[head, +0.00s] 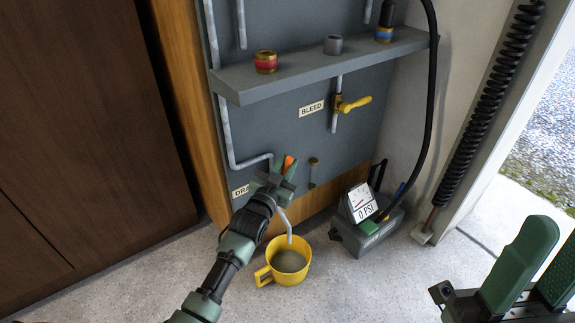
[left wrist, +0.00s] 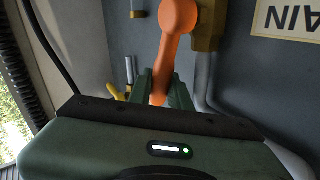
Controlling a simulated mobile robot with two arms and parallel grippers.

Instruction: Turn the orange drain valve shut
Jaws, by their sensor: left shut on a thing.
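The orange drain valve handle (head: 289,164) is on the pipework low on the grey panel, beside a label partly hidden by my arm. In the left wrist view the orange handle (left wrist: 176,42) runs down from a brass body (left wrist: 208,25), and its lower end is between the fingers. My left gripper (head: 280,177) is shut on the handle; it also shows in the left wrist view (left wrist: 160,88). My right gripper (head: 526,272) is at the lower right, with its two green fingers apart and nothing seen between them.
A yellow mug (head: 263,275) with greyish contents stands on the floor under the drain spout (head: 289,228). A yellow bleed valve (head: 354,104) sits higher on the panel. A gauge box (head: 366,236) stands right of the mug.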

